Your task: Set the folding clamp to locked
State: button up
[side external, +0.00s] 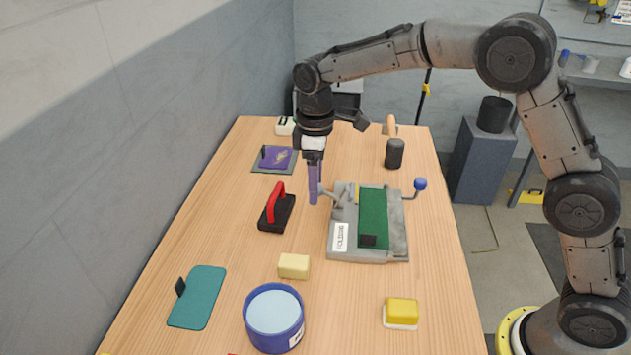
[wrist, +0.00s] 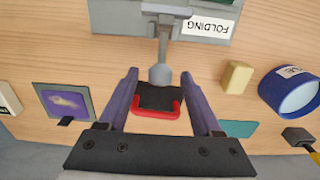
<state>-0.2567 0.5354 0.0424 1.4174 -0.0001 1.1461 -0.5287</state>
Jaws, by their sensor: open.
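The folding clamp (side external: 340,222) is a grey fixture with a green bed and a label reading FOLDING. It stands on the table right of my gripper (side external: 313,200) in the side view, and its edge shows at the top of the wrist view (wrist: 245,10). A grey lever with a rounded end (wrist: 160,73) sticks out from it towards my gripper. In the wrist view my gripper (wrist: 158,74) is open, its purple fingers either side of the lever's end. Contact cannot be made out. A blue-knobbed lever (side external: 420,184) rises on the clamp's far side.
A black block with a red handle (side external: 277,206) stands close left of my gripper. A cream block (side external: 294,266), a blue tub (side external: 274,315) and a yellow block (side external: 402,311) sit nearer the camera. A black cylinder (side external: 395,153) stands behind the clamp.

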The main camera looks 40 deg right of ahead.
jog(key=shift+f, duration=0.15)
grip_shut()
dwell(1.4)
